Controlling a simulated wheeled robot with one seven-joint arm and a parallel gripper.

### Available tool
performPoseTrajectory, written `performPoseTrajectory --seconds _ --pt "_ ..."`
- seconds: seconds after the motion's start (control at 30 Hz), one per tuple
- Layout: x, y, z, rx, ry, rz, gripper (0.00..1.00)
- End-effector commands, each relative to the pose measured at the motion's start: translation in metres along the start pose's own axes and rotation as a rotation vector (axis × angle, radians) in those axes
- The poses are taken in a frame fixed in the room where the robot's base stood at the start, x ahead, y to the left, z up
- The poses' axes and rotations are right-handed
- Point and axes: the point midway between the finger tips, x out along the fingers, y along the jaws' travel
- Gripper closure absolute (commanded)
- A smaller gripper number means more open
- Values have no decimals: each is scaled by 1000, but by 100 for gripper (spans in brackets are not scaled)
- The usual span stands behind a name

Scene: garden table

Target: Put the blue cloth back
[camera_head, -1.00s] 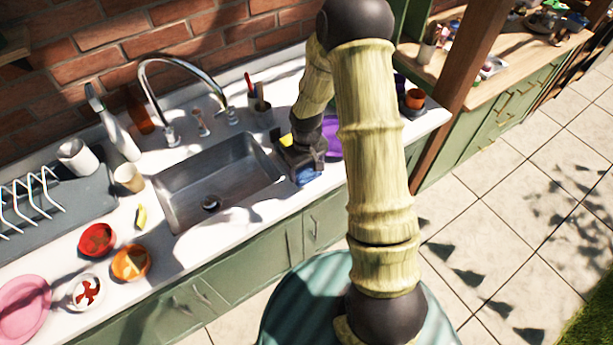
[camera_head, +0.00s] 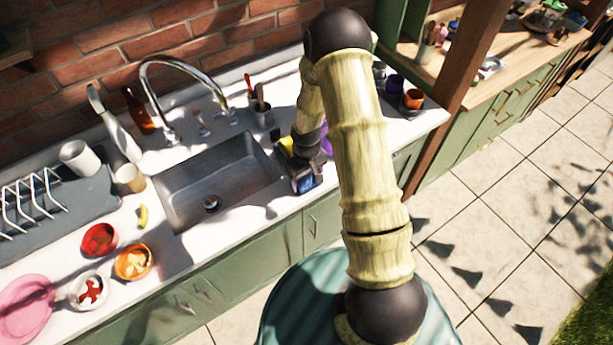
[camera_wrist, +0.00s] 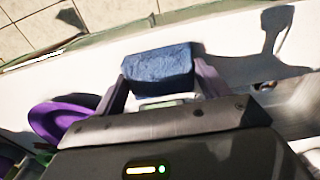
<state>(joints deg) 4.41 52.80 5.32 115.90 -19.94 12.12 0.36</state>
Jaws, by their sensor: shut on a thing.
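The blue cloth (camera_wrist: 158,70) is a folded, block-like bundle between the two fingers of my gripper (camera_wrist: 165,85) in the wrist view. My gripper is shut on it. In the head view the gripper (camera_head: 304,184) is over the white counter (camera_head: 262,208), just right of the sink, near the counter's front edge. Only a small part of the cloth (camera_head: 306,186) shows there, under the gripper. A shadow lies on the counter beside the cloth in the wrist view. I cannot tell whether the cloth touches the counter.
The steel sink (camera_head: 225,180) with its tap (camera_head: 172,62) is left of the gripper. A purple plate (camera_wrist: 62,122) lies close by, partly hidden by my arm in the head view. A utensil cup (camera_head: 263,115) stands behind. Bowls (camera_head: 133,262) and a dish rack (camera_head: 60,205) are at left.

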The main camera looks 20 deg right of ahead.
Motion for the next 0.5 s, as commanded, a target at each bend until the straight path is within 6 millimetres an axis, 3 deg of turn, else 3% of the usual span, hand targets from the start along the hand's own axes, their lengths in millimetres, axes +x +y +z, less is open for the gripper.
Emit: performPoseTrajectory --seconds 0.17,0.2,0.3,0.5 --pt "3 0 0 0 -1 0 51" --pt "3 0 0 0 -1 0 24" --pt "2 0 0 0 -1 0 5" --pt "2 0 0 0 -1 0 5"
